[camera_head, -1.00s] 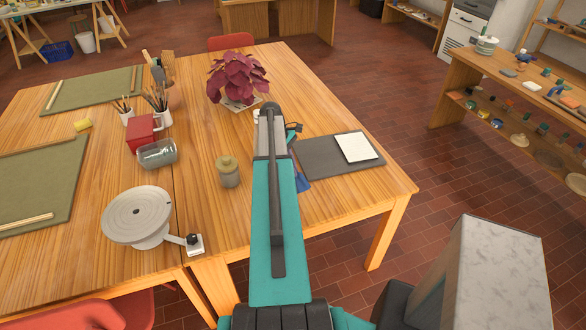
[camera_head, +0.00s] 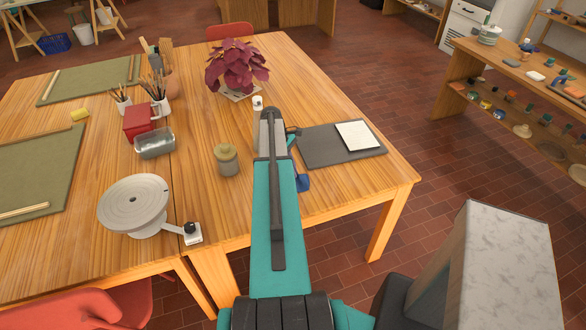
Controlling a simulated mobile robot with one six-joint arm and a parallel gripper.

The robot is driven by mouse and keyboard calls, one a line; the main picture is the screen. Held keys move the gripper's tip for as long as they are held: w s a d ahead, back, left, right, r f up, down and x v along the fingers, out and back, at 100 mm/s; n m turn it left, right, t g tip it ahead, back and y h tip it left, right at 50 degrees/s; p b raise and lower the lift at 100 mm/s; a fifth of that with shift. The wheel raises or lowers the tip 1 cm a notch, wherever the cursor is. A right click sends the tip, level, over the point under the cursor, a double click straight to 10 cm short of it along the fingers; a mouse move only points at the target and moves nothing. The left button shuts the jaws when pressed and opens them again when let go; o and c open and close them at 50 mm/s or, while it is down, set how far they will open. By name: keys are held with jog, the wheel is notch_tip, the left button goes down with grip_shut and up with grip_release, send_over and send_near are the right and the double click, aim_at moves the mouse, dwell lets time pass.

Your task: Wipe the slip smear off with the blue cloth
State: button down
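A piece of blue cloth (camera_head: 303,183) shows just right of my teal arm, near the front left corner of the dark board. My arm hides part of it, and I cannot tell whether it lies on the table or is held. My gripper is hidden behind my own arm, which reaches forward over the wooden table (camera_head: 215,210). I cannot make out a slip smear.
A dark board (camera_head: 318,150) bears a white sheet (camera_head: 357,135). A grey wheel (camera_head: 134,204) stands front left. A red box (camera_head: 140,122) and glass container (camera_head: 155,144) are near.

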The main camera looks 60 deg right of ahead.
jog(key=shift+f, duration=0.45)
jog(key=c, duration=2.5)
grip_release()
jog(key=o, duration=1.5)
jog(key=shift+f, duration=0.1)
jog(key=shift+f+b, duration=0.5)
jog(key=shift+f, duration=0.45)
grip_shut()
jog(key=shift+s+d+r, duration=0.1)
jog(key=shift+s, duration=0.05)
